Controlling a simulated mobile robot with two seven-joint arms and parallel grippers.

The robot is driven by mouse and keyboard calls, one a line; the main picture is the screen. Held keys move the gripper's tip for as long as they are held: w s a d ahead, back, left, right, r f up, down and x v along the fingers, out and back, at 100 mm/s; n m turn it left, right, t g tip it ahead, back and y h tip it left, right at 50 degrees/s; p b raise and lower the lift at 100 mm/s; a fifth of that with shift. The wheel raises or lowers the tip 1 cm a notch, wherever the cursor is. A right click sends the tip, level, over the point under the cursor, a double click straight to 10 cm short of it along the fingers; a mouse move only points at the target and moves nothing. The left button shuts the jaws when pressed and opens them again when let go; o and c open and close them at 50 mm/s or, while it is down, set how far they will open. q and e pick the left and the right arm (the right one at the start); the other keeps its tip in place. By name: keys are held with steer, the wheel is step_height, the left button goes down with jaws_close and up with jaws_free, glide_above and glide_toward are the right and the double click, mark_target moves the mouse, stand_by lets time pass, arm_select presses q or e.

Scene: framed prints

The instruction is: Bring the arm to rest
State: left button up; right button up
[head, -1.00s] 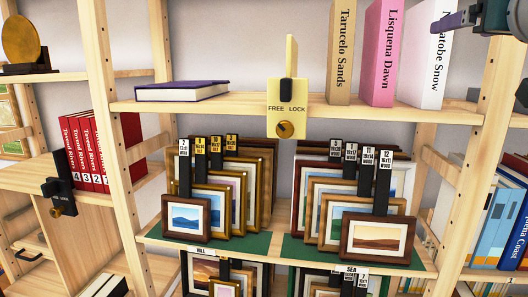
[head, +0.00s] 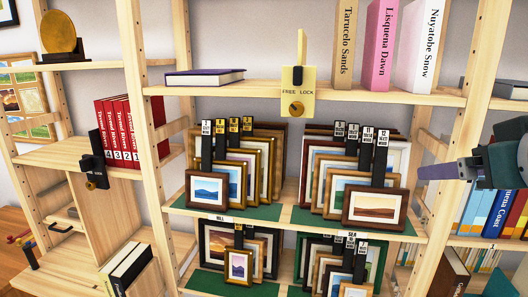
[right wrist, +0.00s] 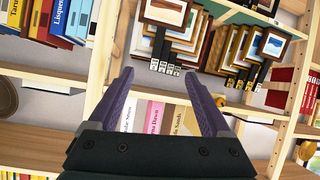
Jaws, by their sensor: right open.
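My right gripper (head: 440,172) comes in from the right edge in the head view, in front of the right shelf post. In the right wrist view the gripper (right wrist: 158,100) shows two purple fingers spread wide apart with nothing between them. The wrist view is upside down relative to the shelves. My left gripper is not seen in either view.
A shelf bay holds framed prints, with a dark-framed print (head: 375,208) at the front. A FREE/LOCK latch (head: 297,97) sits on the upper board beside a purple book (head: 204,77) and upright books (head: 379,45). Red books (head: 124,130) stand left, blue books (head: 478,208) right.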

steer(key=s+a+f+n+g+y, duration=0.1)
steer(key=s+a+f+g, duration=0.15)
steer(key=s+f, duration=0.45)
steer(key=s+a+f+g, duration=0.2)
steer(key=s+f+g, duration=0.1)
steer(key=s, duration=0.8)
steer(key=s+a+f+n+g+y, duration=0.1)
steer(key=s+a+f+g, duration=0.2)
steer(key=s, duration=0.7)
step_height(320, 180, up, 14)
steer(key=w+p, duration=0.1)
steer(key=p, duration=1.5)
steer(key=shift+d, duration=0.45)
steer(key=shift+r, duration=0.1)
